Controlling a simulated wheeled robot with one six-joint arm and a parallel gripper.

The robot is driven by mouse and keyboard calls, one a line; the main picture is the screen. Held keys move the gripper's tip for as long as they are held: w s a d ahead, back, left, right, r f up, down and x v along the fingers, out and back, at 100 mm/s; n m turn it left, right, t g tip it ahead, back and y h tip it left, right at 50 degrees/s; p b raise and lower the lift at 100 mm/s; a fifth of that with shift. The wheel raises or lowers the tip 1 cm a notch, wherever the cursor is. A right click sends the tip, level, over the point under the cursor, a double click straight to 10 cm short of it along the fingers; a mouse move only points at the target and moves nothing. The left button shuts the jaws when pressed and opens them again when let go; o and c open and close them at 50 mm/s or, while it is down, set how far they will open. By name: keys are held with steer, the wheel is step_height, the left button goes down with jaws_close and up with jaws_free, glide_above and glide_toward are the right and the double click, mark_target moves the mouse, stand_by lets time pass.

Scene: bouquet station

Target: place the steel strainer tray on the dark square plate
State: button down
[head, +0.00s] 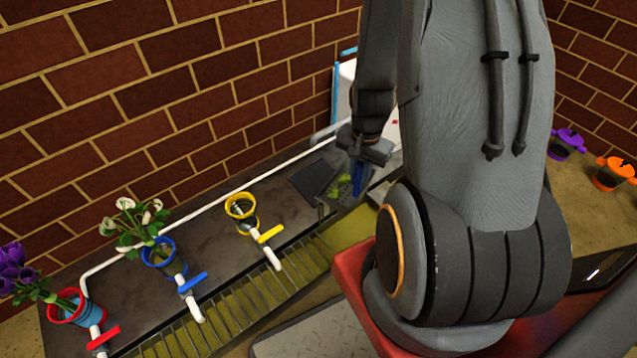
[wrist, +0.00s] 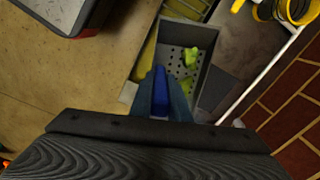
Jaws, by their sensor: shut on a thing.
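The steel strainer tray (wrist: 172,64) is a grey box with a perforated floor and green pieces inside. It also shows in the head view (head: 326,194), partly hidden by my gripper and arm. My gripper (head: 359,172) is shut on the tray's blue handle (wrist: 160,92), at the tray's near end in the wrist view (wrist: 162,108). The dark square plate (head: 309,178) lies on the counter just left of the tray in the head view. In the wrist view a dark patch beside the tray's right wall (wrist: 217,88) seems to be it. I cannot tell whether the tray is raised.
A yellow-ringed holder (head: 241,206), a blue one (head: 160,254) and a red one (head: 74,303) with flowers line the counter. A white pipe (head: 215,208) runs along the back. A slatted drain (head: 240,300) lies in front. A brick wall stands behind.

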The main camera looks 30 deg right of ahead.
steer(key=s+d+f+m, duration=0.3)
steer(key=d+f+m, duration=0.1)
steer(key=f, duration=0.1)
steer(key=w+a+b, duration=0.2)
steer(key=w+b, duration=0.1)
steer(key=w, duration=0.6)
steer(key=w+a+b, duration=0.2)
steer(key=w+b, duration=0.2)
steer(key=w, duration=0.5)
steer(key=f+b, duration=0.1)
steer(key=f, duration=0.2)
steer(key=f+b, duration=0.2)
steer(key=f, duration=0.2)
steer(key=w+f+b, duration=0.1)
steer(key=f+b, duration=0.1)
steer(key=f, duration=0.2)
steer(key=shift+d+f, duration=0.1)
steer(key=shift+w+f+b, duration=0.15)
steer(key=shift+w+b, duration=0.05)
steer(key=shift+b, duration=0.4)
